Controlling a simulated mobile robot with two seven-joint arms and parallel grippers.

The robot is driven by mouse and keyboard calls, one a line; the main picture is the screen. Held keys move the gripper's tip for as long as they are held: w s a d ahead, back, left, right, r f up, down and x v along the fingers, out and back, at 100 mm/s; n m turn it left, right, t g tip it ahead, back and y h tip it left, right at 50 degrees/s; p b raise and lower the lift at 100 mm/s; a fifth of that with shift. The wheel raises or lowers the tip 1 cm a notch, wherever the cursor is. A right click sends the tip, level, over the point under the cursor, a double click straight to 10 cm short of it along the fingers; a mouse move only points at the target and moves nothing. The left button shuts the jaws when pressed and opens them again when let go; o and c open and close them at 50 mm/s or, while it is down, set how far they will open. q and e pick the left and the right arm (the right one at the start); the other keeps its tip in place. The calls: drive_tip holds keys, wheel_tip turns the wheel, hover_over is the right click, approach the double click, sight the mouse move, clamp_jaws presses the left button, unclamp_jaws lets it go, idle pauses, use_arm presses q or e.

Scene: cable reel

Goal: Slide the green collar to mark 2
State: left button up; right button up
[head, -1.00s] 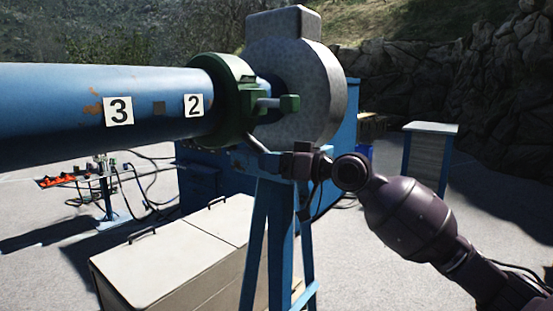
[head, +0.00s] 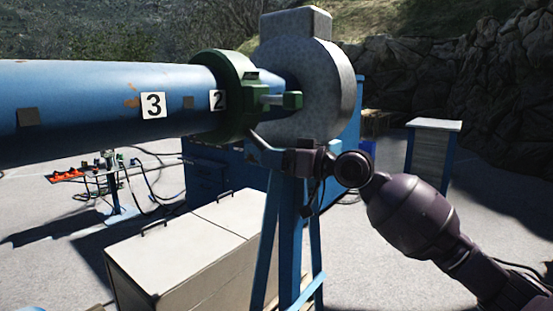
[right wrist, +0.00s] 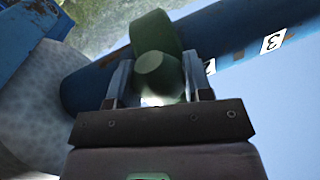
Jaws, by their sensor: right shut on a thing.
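The green collar (head: 238,112) sits around the blue tube (head: 75,95), close to the grey end block (head: 325,90). It also shows in the right wrist view (right wrist: 152,34). Mark 2 (head: 217,100) is a white label at the collar's left edge, partly covered by it. Mark 3 (head: 153,105) is fully visible further left. My right gripper (head: 257,139) is below the collar. In the right wrist view its fingers are shut on the collar's green round-ended handle (right wrist: 158,72). My left gripper is out of view.
A blue stand (head: 288,225) holds up the end block. A pale lidded box (head: 180,245) is below the tube, and a grey cabinet (head: 432,155) stands at the right. A rack with red parts and hoses (head: 112,180) is at the left.

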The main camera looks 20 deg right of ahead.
drive_tip(key=o, duration=1.3)
drive_tip(key=shift+c, duration=0.2)
drive_tip(key=shift+s+d, duration=0.15)
drive_tip(key=shift+d, duration=0.1)
drive_tip(key=b+v, duration=0.2)
drive_tip(key=v, duration=0.8)
drive_tip(key=shift+d+r, duration=0.1)
